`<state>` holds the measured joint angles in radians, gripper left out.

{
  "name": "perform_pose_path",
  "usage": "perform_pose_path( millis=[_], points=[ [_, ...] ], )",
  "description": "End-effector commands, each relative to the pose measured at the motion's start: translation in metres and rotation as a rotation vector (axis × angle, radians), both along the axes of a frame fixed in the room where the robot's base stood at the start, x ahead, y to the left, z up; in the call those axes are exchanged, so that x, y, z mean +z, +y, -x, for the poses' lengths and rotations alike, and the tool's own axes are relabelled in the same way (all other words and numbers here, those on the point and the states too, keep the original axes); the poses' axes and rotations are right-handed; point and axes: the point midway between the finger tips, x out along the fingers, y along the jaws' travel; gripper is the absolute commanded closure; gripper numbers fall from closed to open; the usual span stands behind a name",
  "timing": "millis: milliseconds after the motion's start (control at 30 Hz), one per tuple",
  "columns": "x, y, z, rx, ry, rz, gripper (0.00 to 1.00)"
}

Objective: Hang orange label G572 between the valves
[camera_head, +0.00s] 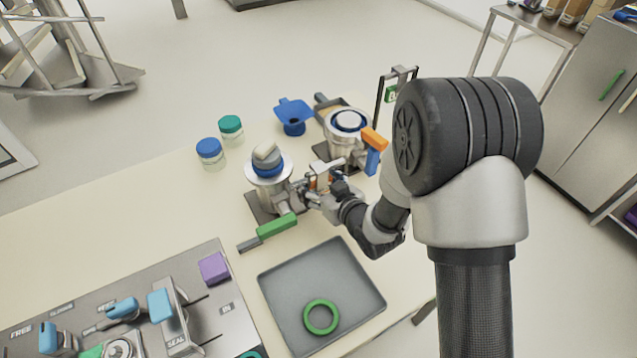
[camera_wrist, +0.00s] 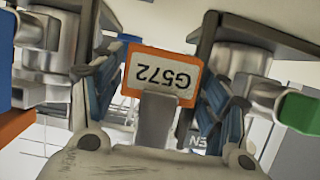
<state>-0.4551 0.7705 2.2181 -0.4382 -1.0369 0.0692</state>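The orange-framed label G572 (camera_wrist: 162,75) stands in the middle of the wrist view, its text upside down in that picture. A grey tab (camera_wrist: 156,118) joins it toward my palm. My gripper (camera_wrist: 163,85) is open, its blue-grey fingers wide apart, one at each side of the label. Whether they touch its edges is unclear. In the head view my gripper (camera_head: 318,184) and the small orange label (camera_head: 320,180) are between the left valve (camera_head: 270,178) with a green handle (camera_head: 277,226) and the right valve (camera_head: 348,130) with an orange and blue handle (camera_head: 372,150). What carries the label is hidden.
A grey tray (camera_head: 285,290) with a green ring (camera_head: 320,317) lies in front of the valves. Blue-lidded (camera_head: 210,152) and green-lidded (camera_head: 231,128) jars and a blue funnel (camera_head: 293,115) stand behind. A metal panel (camera_head: 215,310) is at lower left. The table's left part is clear.

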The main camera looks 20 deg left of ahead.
Motion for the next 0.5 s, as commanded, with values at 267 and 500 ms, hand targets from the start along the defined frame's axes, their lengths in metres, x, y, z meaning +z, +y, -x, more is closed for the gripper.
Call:
perform_pose_path(
  millis=[267, 500],
  points=[
    [-0.0002, -0.0001, 0.0000, 0.000, 0.000, 0.000, 0.19],
    [0.0009, -0.0023, 0.0017, 0.000, 0.001, 0.001, 0.19]
  ],
)
